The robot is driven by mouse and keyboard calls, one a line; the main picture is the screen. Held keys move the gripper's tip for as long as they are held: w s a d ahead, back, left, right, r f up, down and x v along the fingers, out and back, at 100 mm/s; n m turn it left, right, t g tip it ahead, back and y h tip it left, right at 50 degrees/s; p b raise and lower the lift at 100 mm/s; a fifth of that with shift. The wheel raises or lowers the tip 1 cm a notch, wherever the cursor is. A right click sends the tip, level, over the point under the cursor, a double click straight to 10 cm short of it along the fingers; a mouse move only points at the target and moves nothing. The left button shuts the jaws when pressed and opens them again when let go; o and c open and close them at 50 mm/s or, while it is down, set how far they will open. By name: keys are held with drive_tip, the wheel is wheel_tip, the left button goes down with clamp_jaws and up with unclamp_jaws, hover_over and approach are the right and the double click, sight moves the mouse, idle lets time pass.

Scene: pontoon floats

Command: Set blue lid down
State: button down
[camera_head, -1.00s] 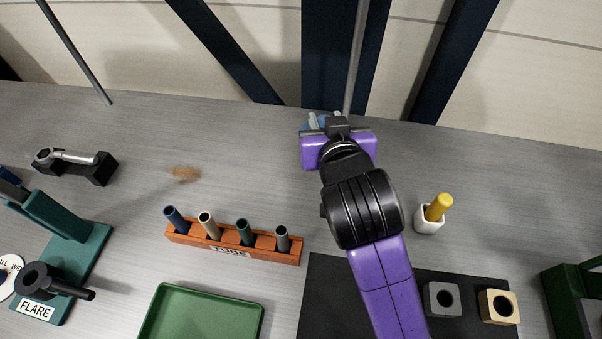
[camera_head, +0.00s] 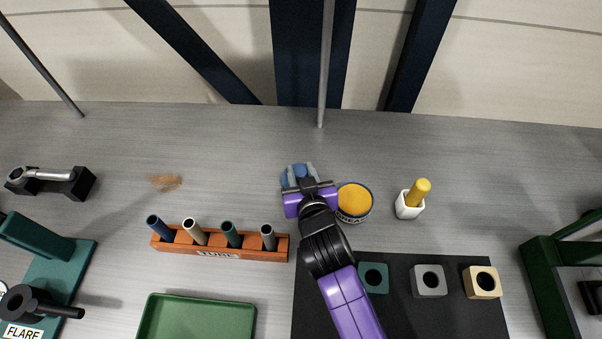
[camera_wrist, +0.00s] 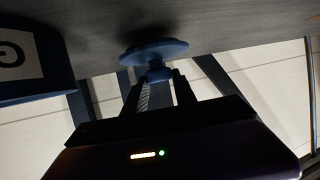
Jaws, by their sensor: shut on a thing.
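The blue lid (camera_head: 291,178) is partly hidden by my gripper in the head view. In the wrist view the blue lid (camera_wrist: 154,50) is a round disc with a knob, and my gripper (camera_wrist: 158,80) is shut on that knob. The disc lies close to the grey bench surface; whether it touches is hard to tell. In the head view my gripper (camera_head: 301,176) is left of an open round tin (camera_head: 354,202) with yellow-orange contents and a blue label. Part of the blue tin (camera_wrist: 35,60) also shows at the left of the wrist view.
A white cup with a yellow stick (camera_head: 410,204) stands right of the tin. An orange tube rack (camera_head: 219,245) is front left, with a green tray (camera_head: 198,318) below it. A dark mat (camera_head: 400,318) holds blocks.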

drive_tip(key=shift+f, duration=0.55)
drive_tip(key=c, duration=1)
unclamp_jaws()
drive_tip(key=shift+f, duration=0.1)
drive_tip(key=shift+r, duration=0.2)
drive_tip(key=shift+s, duration=0.4)
drive_tip(key=b+v, duration=0.1)
drive_tip(key=v, duration=1)
drive_tip(key=shift+s+d, duration=0.1)
drive_tip(key=shift+d, duration=0.05)
